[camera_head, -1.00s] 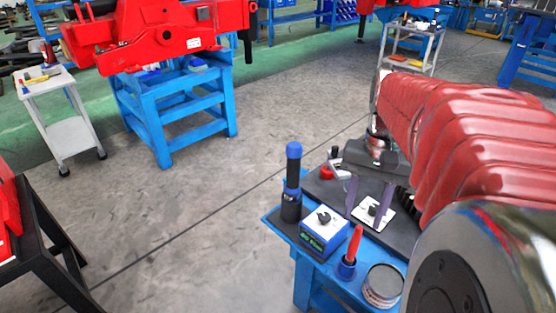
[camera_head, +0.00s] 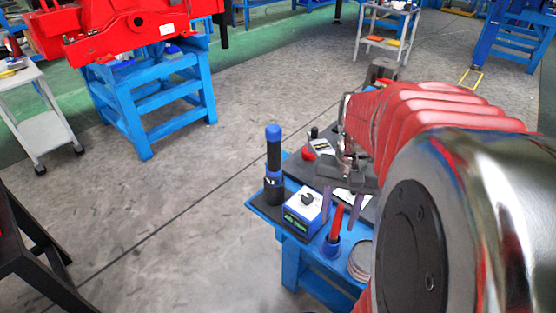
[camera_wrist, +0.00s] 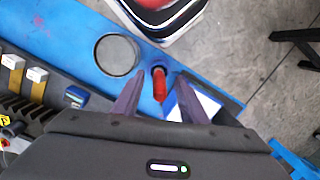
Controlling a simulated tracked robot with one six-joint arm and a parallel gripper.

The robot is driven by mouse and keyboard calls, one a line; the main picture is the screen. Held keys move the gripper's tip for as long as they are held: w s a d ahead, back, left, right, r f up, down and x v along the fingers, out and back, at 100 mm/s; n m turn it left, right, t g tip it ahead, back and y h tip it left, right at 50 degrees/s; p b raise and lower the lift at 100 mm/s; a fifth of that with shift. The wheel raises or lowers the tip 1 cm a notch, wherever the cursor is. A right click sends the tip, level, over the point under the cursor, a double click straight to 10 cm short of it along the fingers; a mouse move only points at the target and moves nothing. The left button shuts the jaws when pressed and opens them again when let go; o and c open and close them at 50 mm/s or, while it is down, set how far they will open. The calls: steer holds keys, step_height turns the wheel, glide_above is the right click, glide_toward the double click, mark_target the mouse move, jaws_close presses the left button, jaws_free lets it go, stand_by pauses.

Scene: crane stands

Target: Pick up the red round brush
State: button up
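The red round brush (camera_head: 336,222) stands upright with its red handle up in a small blue holder (camera_head: 331,247) at the front of the blue bench. In the wrist view the red brush (camera_wrist: 159,86) lies between my two purple fingers. My gripper (camera_head: 340,208) is open, with its fingers pointing down above the bench. In the wrist view my gripper (camera_wrist: 159,78) shows a clear gap on each side of the brush. I cannot tell whether the fingertips are level with the handle.
A blue and white box (camera_head: 306,212) with a dark knob stands left of the brush. A round tin (camera_head: 361,262) is close on the brush's right.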

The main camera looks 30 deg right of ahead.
mark_target(333, 238)
step_height(333, 238, down, 5)
steer(key=shift+s+a+r, duration=0.1)
steer(key=shift+s+a, duration=0.05)
stand_by(0.6)
jaws_close()
